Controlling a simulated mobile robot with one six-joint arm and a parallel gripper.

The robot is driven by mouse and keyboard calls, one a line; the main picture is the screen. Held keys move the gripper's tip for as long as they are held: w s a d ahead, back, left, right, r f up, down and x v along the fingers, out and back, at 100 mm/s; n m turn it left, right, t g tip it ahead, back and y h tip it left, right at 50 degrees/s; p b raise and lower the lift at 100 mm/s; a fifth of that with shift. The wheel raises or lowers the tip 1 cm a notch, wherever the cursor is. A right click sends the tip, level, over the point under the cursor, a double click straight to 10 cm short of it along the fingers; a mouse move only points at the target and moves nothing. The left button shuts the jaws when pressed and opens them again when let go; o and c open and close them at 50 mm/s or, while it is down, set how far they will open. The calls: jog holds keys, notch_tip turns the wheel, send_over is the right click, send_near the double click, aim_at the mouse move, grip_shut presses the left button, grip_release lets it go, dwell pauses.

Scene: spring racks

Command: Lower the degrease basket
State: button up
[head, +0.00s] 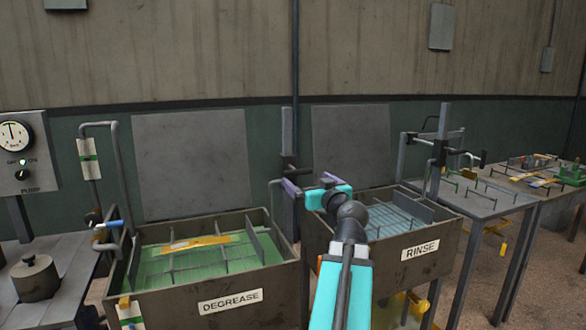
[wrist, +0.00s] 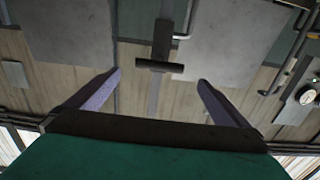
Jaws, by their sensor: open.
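The degrease tank (head: 230,299) stands left of centre in the head view, labelled DEGREASE, with green liquid inside. The degrease basket (head: 204,259), a wire frame with dividers, is in the tank's mouth and holds a yellow-orange piece (head: 195,243). How deep it sits is hard to tell. My gripper (head: 308,181) is open and empty in front of the post. In the wrist view, the dark handle (wrist: 160,66) shows between and beyond the open fingertips (wrist: 160,77), apart from them.
The rinse tank (head: 420,252) with its own basket and post (head: 440,150) is close on the right. Tables (head: 487,204) with racks stand further right. A pump gauge panel (head: 22,150) and a bench with a weight (head: 35,278) are at left. Bent pipes flank the degrease tank.

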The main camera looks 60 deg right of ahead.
aim_at(293, 167)
jog(key=shift+w+d+r+p, duration=0.2)
jog(key=shift+w+d+p, duration=0.35)
jog(key=shift+p, duration=2.4)
jog(key=p, duration=0.5)
jog(key=shift+w+d+f, duration=0.1)
jog(key=shift+w+d, duration=0.05)
jog(key=shift+w, duration=0.25)
jog(key=shift+w+d+p, duration=0.1)
jog(key=shift+w+p, duration=0.05)
jog(key=shift+p, duration=0.25)
jog(key=shift+p+x, duration=1.85)
jog(key=shift+x, duration=3.55)
jog(key=shift+f, duration=0.15)
